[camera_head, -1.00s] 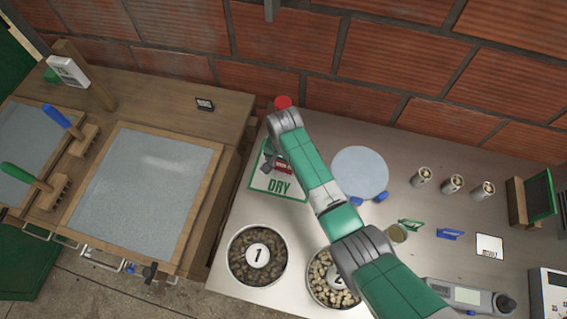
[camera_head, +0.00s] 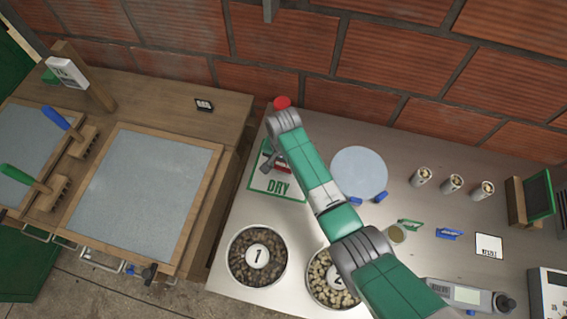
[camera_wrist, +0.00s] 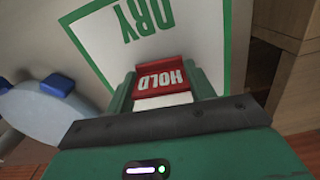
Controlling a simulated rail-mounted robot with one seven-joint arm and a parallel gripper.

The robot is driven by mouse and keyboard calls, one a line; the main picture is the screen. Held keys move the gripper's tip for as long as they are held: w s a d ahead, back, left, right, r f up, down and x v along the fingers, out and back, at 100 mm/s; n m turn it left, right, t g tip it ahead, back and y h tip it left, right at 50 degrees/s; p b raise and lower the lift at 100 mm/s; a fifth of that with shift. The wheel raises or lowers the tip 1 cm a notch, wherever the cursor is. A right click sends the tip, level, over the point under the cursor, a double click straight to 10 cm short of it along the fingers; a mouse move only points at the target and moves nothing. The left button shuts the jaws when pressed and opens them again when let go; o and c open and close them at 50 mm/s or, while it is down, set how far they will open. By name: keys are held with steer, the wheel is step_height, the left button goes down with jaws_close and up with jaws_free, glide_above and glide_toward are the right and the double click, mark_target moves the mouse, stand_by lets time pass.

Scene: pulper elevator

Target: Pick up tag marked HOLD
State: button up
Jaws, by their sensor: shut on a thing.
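The red tag with white HOLD lettering (camera_wrist: 161,78) is between the two green fingers of my gripper (camera_wrist: 160,88) in the wrist view. The fingers are shut on its sides. In the head view my gripper (camera_head: 272,160) is over the white, green-bordered DRY card (camera_head: 262,183), and only a bit of the red tag (camera_head: 284,170) shows beside it. The DRY card also shows behind the tag in the wrist view (camera_wrist: 180,50). I cannot tell whether the tag touches the card.
Two bowls marked 1 (camera_head: 241,274) and 2 (camera_head: 318,284) stand at the front. A round grey plate (camera_head: 359,172) is right of my arm. Several small cups, a green clip (camera_head: 409,224) and a blue clip (camera_head: 449,233) lie farther right. The brick wall closes the back.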

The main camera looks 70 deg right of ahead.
step_height(320, 180, up, 3)
steer(key=shift+f+p, duration=0.1)
steer(key=shift+p, duration=0.2)
steer(key=s+a, duration=0.2)
steer(key=s, duration=0.2)
steer(key=s+a+p, duration=0.1)
steer(key=s+a, duration=0.2)
steer(key=s, duration=0.2)
steer(key=s+a+r+p, duration=0.1)
steer(key=s+a, duration=0.2)
steer(key=s, duration=0.2)
